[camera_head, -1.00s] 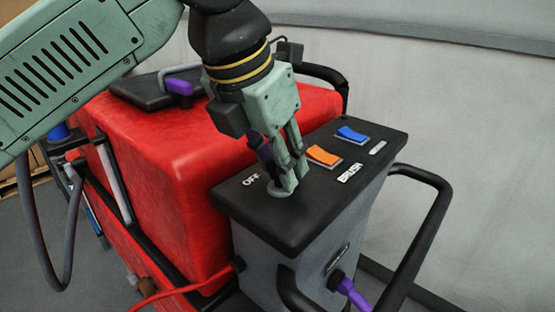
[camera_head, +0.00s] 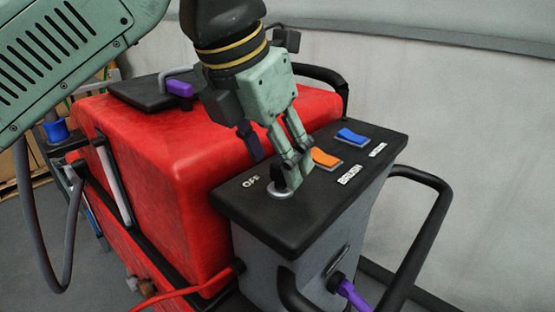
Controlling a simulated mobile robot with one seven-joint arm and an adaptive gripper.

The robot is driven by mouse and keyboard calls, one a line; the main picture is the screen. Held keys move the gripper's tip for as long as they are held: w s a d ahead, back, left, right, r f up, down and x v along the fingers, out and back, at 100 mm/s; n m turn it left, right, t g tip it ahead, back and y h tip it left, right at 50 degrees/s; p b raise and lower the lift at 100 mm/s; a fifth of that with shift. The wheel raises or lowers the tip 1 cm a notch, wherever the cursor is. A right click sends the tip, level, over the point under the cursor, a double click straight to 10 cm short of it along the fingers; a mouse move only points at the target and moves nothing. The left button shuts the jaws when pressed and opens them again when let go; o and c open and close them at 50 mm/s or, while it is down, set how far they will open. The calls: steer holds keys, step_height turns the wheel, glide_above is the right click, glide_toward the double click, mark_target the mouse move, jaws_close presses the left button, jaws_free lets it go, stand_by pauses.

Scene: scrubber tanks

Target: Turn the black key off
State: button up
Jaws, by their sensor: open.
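The black key (camera_head: 278,184) stands in a round grey lock base on the black top of the control panel (camera_head: 285,230). A white OFF label (camera_head: 250,181) is printed just left of the lock. My gripper (camera_head: 277,170) hangs over the key from above, with its fingers spread. One pale green finger comes down just right of the key and hides part of it. The darker finger is to the left and higher, apart from the key. I cannot tell whether the right finger touches the key, or which way the key points exactly.
An orange rocker switch (camera_head: 326,159) and a blue rocker switch (camera_head: 351,136) sit right of my gripper. The red tank (camera_head: 185,160) rises behind and left of the panel. A black handle bar (camera_head: 437,205) curves out on the right.

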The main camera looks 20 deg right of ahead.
steer(key=v, duration=1)
steer(key=shift+r, duration=0.15)
steer(key=shift+s+a, duration=0.1)
